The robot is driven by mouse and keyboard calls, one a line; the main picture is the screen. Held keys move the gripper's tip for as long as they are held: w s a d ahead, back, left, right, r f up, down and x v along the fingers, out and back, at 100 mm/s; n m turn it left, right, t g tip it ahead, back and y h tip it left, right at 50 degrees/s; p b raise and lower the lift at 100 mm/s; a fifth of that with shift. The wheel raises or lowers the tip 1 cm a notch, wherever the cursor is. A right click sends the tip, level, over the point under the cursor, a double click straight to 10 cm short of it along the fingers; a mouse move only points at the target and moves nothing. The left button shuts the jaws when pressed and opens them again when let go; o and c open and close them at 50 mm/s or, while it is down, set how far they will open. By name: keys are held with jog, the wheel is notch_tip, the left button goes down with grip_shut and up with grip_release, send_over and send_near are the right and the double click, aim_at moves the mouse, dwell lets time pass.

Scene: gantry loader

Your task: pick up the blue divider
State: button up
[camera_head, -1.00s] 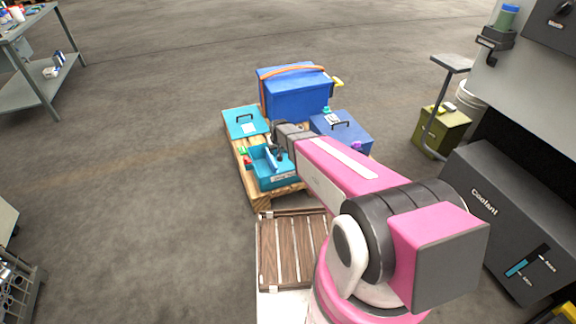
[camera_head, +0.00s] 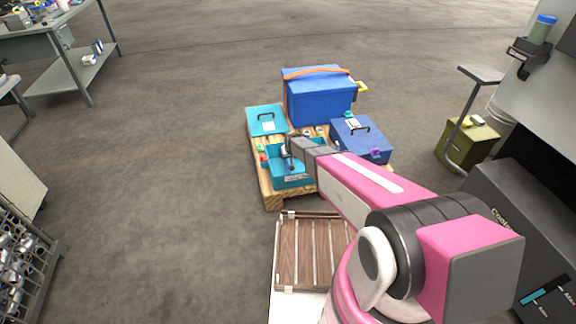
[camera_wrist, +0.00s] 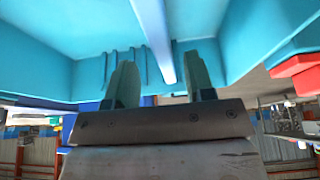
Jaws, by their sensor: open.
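The blue divider (camera_wrist: 155,40) shows in the wrist view as a narrow pale-blue strip, running down from the top edge between my two fingers. My gripper (camera_wrist: 160,84) is open, with one finger on each side of the strip. A gap shows on both sides, and I see no grip on it. The divider stands in an open teal box (camera_head: 292,182) on the pallet. In the head view my gripper (camera_head: 290,150) is at this box and largely covers the divider.
A teal lid or case (camera_head: 262,121) lies behind left of the box. A big blue cooler (camera_head: 318,103) with an orange strap stands behind, a blue case (camera_head: 362,148) to the right. A slatted wooden deck (camera_head: 310,250) is in front.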

jog(key=x, duration=0.4)
jog(key=shift+w+a+f, duration=0.2)
jog(key=shift+w+a, duration=0.05)
jog(key=shift+a, duration=0.05)
jog(key=shift+c, duration=0.3)
grip_shut()
jog(key=shift+r, duration=0.1)
